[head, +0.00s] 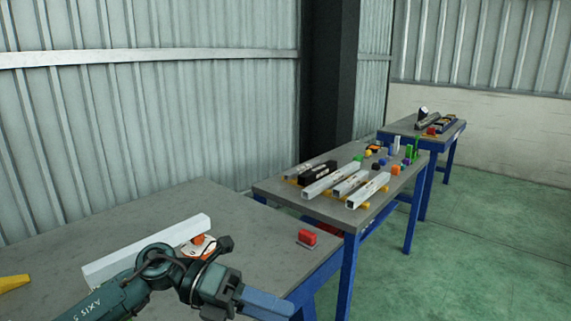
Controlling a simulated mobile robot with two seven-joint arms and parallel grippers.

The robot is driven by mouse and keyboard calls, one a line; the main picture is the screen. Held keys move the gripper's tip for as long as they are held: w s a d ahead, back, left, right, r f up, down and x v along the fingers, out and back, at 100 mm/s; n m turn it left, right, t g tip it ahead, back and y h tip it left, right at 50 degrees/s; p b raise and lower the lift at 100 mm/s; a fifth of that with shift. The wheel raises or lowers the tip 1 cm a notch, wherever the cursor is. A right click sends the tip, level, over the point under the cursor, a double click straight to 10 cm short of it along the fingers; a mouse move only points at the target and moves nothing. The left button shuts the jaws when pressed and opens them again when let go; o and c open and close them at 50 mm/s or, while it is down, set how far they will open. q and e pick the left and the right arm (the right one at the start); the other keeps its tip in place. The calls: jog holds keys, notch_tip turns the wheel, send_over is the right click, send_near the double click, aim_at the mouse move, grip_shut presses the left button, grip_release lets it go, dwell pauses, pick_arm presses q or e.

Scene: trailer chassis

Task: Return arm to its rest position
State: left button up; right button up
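My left arm comes in from the bottom left, and its dark wrist is over the near grey table (80,228). My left gripper (266,304) points right, close to the table's front right edge. A blue-grey, block-like part shows at its end. I cannot tell whether this is the fingers or something held, nor whether the gripper is open or shut. My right gripper is not in view.
A long white beam (150,250) lies behind my wrist, beside an orange-and-white item (198,246). A red block (307,237) sits near the table's right edge. A second table (285,190) holds several beams and small coloured parts. Green floor (480,250) is clear at right.

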pick_arm(q)
jog(key=a+f+n+t+y, duration=0.3)
jog(key=f+n+t, duration=0.3)
jog(key=n+t, duration=0.7)
jog(key=a+f+n+t+y, duration=0.3)
jog(key=f+n+t, duration=0.4)
jog(key=n, duration=1.3)
jog(key=s+a+f+n+g+y, duration=0.2)
jog(key=s+a+f+n+g, duration=0.1)
jog(key=s+f, duration=0.3)
jog(key=s+a+f+n+g+y, duration=0.3)
jog(key=s+f, duration=0.3)
jog(key=f, duration=0.2)
jog(key=shift+s+f+n+y+p, duration=0.15)
jog(key=shift+f+n+y+p, duration=0.2)
jog(key=shift+n, duration=0.55)
jog(key=shift+a, duration=0.1)
